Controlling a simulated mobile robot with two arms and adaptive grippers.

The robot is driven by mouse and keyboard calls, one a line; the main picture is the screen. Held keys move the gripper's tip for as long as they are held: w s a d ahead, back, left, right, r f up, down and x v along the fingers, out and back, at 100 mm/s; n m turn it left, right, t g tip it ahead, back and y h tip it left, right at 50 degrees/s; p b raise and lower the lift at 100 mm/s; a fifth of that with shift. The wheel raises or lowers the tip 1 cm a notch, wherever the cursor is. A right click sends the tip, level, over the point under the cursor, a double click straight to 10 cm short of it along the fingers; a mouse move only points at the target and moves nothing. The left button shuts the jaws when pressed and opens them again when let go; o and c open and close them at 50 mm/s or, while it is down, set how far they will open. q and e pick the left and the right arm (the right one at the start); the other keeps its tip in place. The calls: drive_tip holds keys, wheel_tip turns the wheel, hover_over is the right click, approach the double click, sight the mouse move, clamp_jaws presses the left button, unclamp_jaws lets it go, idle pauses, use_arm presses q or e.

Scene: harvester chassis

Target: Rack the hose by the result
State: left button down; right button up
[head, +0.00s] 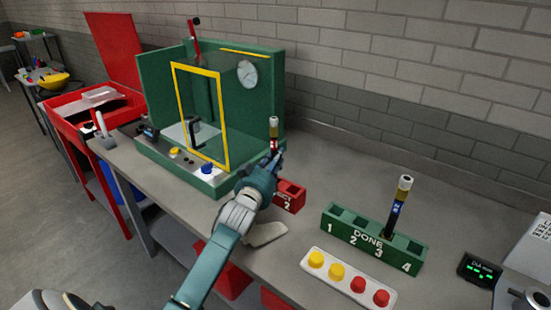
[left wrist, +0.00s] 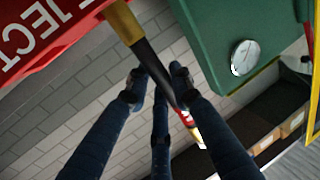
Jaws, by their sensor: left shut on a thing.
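My left gripper (head: 272,164) is shut on a hose (head: 274,132), which stands roughly upright with its top above the fingers. In the left wrist view the fingers (left wrist: 160,88) close around its black body (left wrist: 150,62); its brass end (left wrist: 122,22) is close to the red REJECT rack (left wrist: 40,35). I cannot tell whether that end is in a slot. In the head view the red rack (head: 290,196) is partly hidden by my gripper. Another hose (head: 398,203) stands in the green DONE rack (head: 345,232), around slot 3. My right gripper is not in view.
A green test cabinet (head: 265,110) with a yellow-framed door (head: 224,125) and a gauge (head: 247,74) stands behind my gripper. A plate with two yellow and two red buttons (head: 345,277) lies in front of the DONE rack. A small display (head: 479,270) is at right.

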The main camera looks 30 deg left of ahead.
sight(275, 141)
use_arm(q)
drive_tip(key=shift+f+b, duration=1.1)
drive_tip(key=shift+f, duration=0.65)
drive_tip(key=c, duration=1.4)
unclamp_jaws()
drive_tip(key=shift+c, duration=0.2)
drive_tip(key=shift+f, duration=0.15)
wheel_tip(275, 141, up, 10)
drive_tip(key=shift+r, duration=0.1)
